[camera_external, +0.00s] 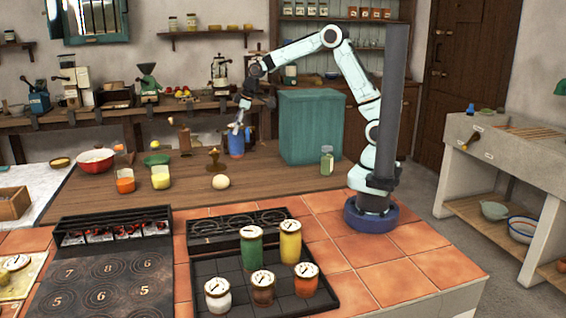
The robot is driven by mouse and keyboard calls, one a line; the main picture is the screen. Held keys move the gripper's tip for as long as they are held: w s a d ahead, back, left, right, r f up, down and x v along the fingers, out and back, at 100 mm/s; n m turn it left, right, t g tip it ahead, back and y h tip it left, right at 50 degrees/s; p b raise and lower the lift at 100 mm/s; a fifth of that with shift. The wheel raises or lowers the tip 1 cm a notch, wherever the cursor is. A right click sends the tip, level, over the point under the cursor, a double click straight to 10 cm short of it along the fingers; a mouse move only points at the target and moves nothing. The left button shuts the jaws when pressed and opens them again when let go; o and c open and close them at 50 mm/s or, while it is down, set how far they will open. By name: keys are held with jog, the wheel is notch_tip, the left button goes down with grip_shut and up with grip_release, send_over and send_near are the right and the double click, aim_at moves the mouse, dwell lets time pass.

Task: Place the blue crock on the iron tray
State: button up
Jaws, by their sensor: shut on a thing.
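The blue crock (236,147) is at the middle of the wooden table, upright. My gripper (237,129) reaches down from above and is shut on its top. I cannot tell whether the crock's base touches the table. A dark gridded tray (208,266), which looks like the iron tray, lies on the tiled counter in front. Green (251,250), yellow (290,242), white (217,299), brown (262,293) and red (306,284) crocks with dial-marked lids stand on it. Bare cells show at its left and between the crocks.
A teal box (310,128) stands right of my gripper, with a green jar (327,158) in front. Orange (125,181) and yellow (160,178) glasses and a pale ball (220,182) stand nearer. A black ringed rack (208,227) lies behind the tray; a numbered plate (108,268) is left.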

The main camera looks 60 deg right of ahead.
jog(key=s+a+f+n+g+y, duration=0.1)
jog(key=s+a+n, duration=0.25)
jog(key=a, duration=0.75)
jog(key=s+a+f+n+g, duration=0.15)
jog(key=s+a, duration=0.35)
jog(key=a, duration=0.6)
jog(key=s+a+n+y, duration=0.1)
jog(key=s+a+n, duration=0.25)
jog(key=a, duration=0.75)
jog(key=s+a+f+n+g, duration=0.1)
jog(key=s+a+f+n, duration=0.1)
jog(key=s+a, duration=0.4)
notch_tip(320, 180, down, 9)
jog(key=s, duration=0.1)
jog(key=shift+s+d, duration=0.3)
jog(key=shift+d, duration=0.1)
jog(key=shift+f, duration=0.2)
jog(key=o, duration=1.2)
